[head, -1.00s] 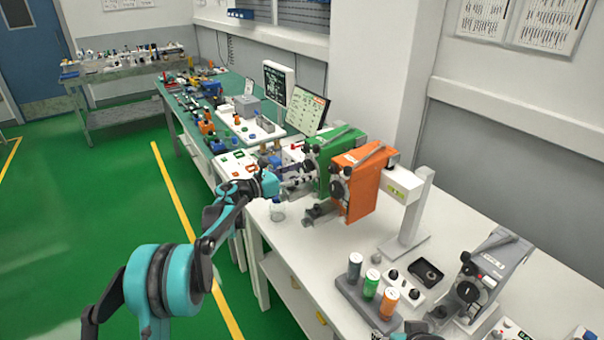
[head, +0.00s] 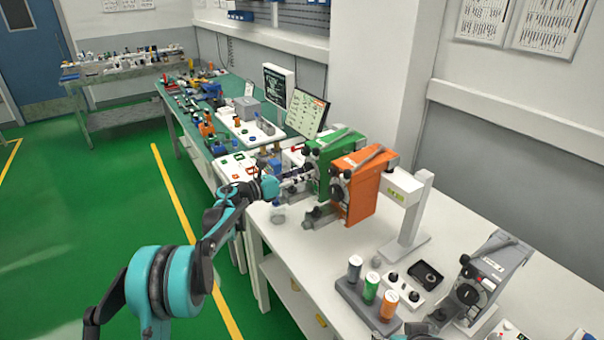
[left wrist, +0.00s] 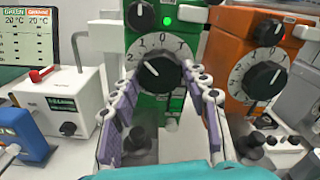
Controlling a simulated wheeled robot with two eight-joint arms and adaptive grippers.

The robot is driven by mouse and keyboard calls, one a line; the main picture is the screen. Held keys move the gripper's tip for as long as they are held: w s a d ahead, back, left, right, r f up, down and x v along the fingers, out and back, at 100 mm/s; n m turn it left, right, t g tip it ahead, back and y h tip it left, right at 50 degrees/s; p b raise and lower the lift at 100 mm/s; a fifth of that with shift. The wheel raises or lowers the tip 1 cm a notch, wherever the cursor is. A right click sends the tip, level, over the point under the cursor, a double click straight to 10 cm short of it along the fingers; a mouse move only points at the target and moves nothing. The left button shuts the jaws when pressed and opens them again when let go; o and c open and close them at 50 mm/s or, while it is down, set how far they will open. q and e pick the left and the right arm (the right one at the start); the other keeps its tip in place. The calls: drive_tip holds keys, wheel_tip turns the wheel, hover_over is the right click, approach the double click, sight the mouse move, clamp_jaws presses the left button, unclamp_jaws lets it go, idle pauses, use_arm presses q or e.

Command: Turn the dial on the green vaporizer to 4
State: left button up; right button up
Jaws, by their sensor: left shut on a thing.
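The green vaporizer (head: 337,147) stands on the white bench, left of the orange one. In the left wrist view its front (left wrist: 180,45) shows a black dial (left wrist: 158,74) with a white pointer and the marks 2, 1, 0 and T above it. The pointer tilts up and left; its exact reading is unclear. My left gripper (head: 308,174) reaches the vaporizer's front from the left. In the left wrist view its purple-padded fingers (left wrist: 162,82) are on both sides of the dial, shut on it. A small dark and teal part at the head view's bottom edge may be my right gripper.
The orange vaporizer (head: 365,186) is close on the right, its dial (left wrist: 264,80) near my fingers. A grey vaporizer (head: 478,285) and a rack of bottles (head: 352,296) stand nearer. A monitor (head: 307,112) stands behind. The bench between has free room.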

use_arm(q)
drive_tip(key=shift+n+p, duration=0.45)
drive_tip(key=shift+n, duration=1.95)
drive_tip(key=o, duration=1.2)
drive_tip(key=shift+c, duration=0.2)
